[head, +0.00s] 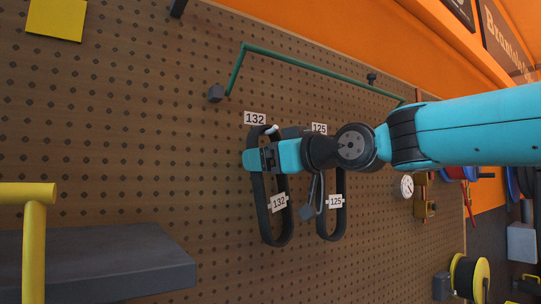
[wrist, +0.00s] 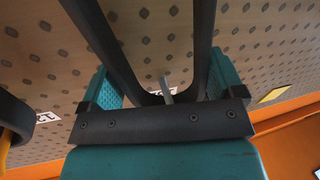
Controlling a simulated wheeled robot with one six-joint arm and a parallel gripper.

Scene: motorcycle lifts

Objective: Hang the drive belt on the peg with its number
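The drive belt, a black loop with a 132 tag (head: 279,201), hangs along the pegboard below the 132 label (head: 255,118). In the wrist view its two strands (wrist: 203,40) run between my fingers and close in a rounded end near my palm. A pale peg (wrist: 168,88) shows inside that end; in the head view the peg tip (head: 272,130) shows just above my gripper. My gripper (head: 266,158) is around the belt's upper part. Its fingers (wrist: 163,85) stand wide apart, with a gap beside the belt on the left.
A second black belt tagged 125 (head: 341,217) hangs close on the right, under the 125 label (head: 319,128). A green rail (head: 310,62) runs above. A dark shelf (head: 100,262) and yellow post (head: 34,250) stand lower left. A dial gauge (head: 406,186) is at right.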

